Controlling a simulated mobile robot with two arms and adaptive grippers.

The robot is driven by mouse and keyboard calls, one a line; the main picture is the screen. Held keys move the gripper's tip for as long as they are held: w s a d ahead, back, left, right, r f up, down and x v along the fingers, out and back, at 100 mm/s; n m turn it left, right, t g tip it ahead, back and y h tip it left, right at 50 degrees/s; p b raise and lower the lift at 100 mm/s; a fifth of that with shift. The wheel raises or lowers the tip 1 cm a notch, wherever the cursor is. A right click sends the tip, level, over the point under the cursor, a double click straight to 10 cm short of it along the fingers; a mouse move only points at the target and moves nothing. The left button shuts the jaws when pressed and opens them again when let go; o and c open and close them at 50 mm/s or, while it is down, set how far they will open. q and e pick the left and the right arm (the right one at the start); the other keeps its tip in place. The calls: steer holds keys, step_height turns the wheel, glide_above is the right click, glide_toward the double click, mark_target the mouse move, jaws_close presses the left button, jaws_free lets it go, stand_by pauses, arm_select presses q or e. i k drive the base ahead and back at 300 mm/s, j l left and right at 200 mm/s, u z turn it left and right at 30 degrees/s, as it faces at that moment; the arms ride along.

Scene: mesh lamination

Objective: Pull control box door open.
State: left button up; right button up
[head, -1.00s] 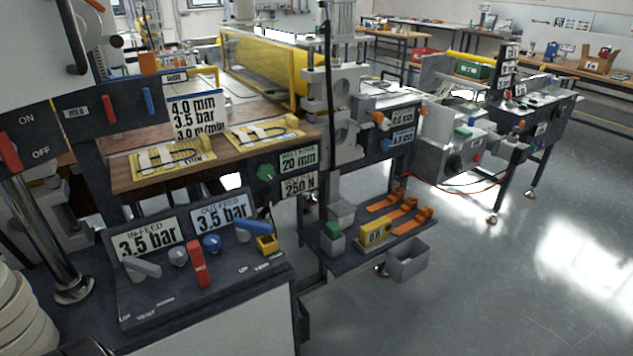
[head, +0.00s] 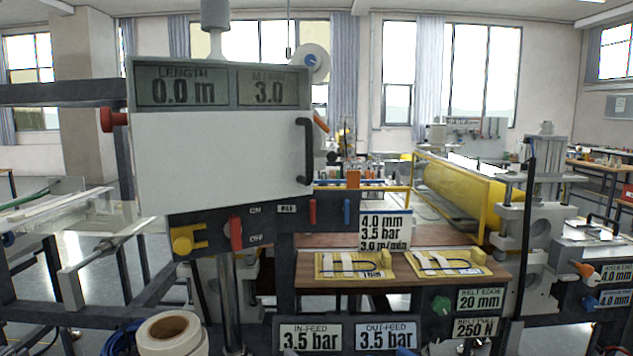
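The control box (head: 150,120) stands upright on a post at the left centre of the head view. Its white door (head: 220,155) appears closed, lying flat on the front under two grey displays reading 0.0 m and 3.0. A black upright handle (head: 305,151) sits at the door's right edge. Nothing is touching the handle. Neither of my grippers shows in the head view.
A red knob (head: 108,119) sticks out at the box's left. A wooden bench (head: 310,270) with yellow plates is at right; a white roll (head: 172,335) stands in front.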

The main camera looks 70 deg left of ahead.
mark_target(195, 161)
steer(key=u, duration=2.45)
